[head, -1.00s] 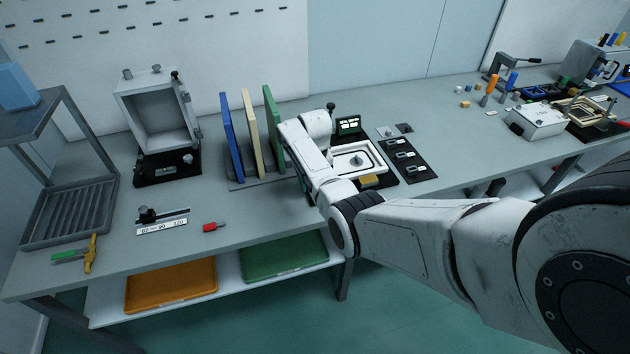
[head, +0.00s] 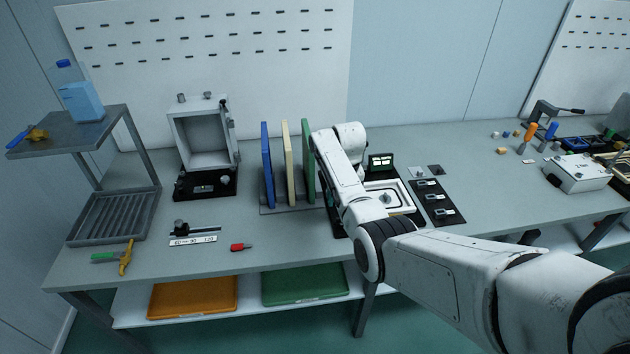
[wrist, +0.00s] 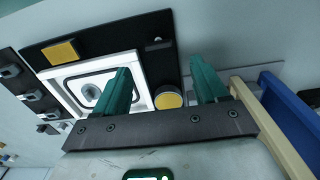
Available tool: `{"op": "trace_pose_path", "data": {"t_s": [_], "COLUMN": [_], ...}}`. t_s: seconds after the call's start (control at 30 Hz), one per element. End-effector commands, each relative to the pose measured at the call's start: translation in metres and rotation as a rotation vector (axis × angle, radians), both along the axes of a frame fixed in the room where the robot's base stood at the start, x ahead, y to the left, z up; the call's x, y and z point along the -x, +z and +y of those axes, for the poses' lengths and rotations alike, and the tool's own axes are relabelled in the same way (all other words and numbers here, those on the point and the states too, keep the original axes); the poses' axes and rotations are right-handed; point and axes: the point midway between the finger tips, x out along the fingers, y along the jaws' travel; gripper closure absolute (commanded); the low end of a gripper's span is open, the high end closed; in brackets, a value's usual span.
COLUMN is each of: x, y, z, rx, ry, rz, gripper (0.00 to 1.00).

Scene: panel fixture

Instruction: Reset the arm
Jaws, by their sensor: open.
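My gripper (wrist: 161,76) shows in the wrist view with its two green fingers spread apart and nothing between them. Beyond the fingers lies a black panel with a white frame (wrist: 62,84) around a grey round knob, a yellow block (wrist: 61,52) and a yellow round disc (wrist: 168,100). In the head view my arm reaches from the lower right over the bench to the panel's white frame (head: 404,190). The fingers are hidden behind my arm there.
Blue (head: 267,165), cream (head: 288,162) and green (head: 308,160) upright boards stand just left of my arm. An open grey cabinet (head: 203,140) stands farther left. A black strip with several small switches (head: 436,203) lies right of the panel. The bench front middle is fairly clear.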

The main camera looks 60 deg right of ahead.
Motion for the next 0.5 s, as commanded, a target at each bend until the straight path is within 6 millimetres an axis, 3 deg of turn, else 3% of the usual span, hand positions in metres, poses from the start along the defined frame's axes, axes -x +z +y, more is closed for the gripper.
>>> {"op": "trace_pose_path", "data": {"t_s": [0.33,0.43,0.5], "x": [-0.001,-0.002,-0.002], "y": [-0.007,-0.025,-0.042], "z": [0.008,0.034,0.061], "rx": [-0.001,0.002,0.005], "ry": [0.014,0.055,0.1], "rz": [0.001,0.0,-0.002], "gripper": [0.28,0.28,0.28]}}
